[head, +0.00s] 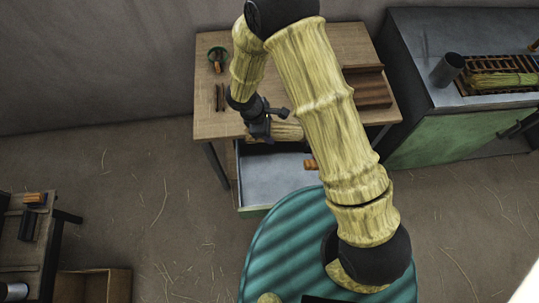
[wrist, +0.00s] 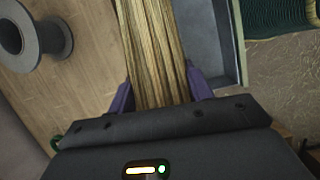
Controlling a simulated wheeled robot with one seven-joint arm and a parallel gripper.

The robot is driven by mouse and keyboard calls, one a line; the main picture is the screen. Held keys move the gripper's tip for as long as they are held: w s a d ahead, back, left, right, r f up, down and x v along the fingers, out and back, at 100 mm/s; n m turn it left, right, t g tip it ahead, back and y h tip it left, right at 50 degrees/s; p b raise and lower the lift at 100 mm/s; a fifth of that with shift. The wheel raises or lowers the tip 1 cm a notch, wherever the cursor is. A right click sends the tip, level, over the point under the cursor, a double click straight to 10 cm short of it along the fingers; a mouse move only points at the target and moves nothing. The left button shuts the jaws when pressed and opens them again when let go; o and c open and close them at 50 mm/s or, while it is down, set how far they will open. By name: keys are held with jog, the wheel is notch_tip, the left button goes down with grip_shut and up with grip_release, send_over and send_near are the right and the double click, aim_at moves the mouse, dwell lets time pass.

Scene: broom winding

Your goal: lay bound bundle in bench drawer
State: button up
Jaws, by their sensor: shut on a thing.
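My gripper (head: 270,126) is shut on the bound bundle (head: 288,132), a straw-coloured sheaf, near the front edge of the wooden bench (head: 290,75). In the wrist view the bundle (wrist: 152,45) runs away from me between my two purple fingers (wrist: 160,92). The bench drawer (head: 268,178) is pulled open below, with a bare grey floor where I can see it. The bundle is at the drawer's back, bench side; its height above the drawer is unclear. In the wrist view the drawer (wrist: 212,40) lies right of the bundle. My arm hides part of the bench and drawer.
A grey spool (wrist: 35,38) stands on the bench top. A small orange piece (head: 311,164) shows by the drawer's right side. A green-fronted counter (head: 440,138) stands to the right.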

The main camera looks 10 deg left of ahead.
notch_tip(320, 180, down, 17)
jog(key=h+b, duration=0.2)
jog(key=b, duration=1.3)
jog(key=shift+t+b, duration=0.3)
jog(key=shift+a+f, duration=0.1)
jog(key=shift+f, duration=0.15)
jog(key=shift+f+b, duration=5.05)
jog(key=shift+f, duration=1.65)
jog(key=o, duration=1.1)
jog(key=p+v, duration=0.2)
jog(key=v, duration=1.5)
jog(key=shift+a+r, duration=0.15)
jog(key=shift+a, duration=0.15)
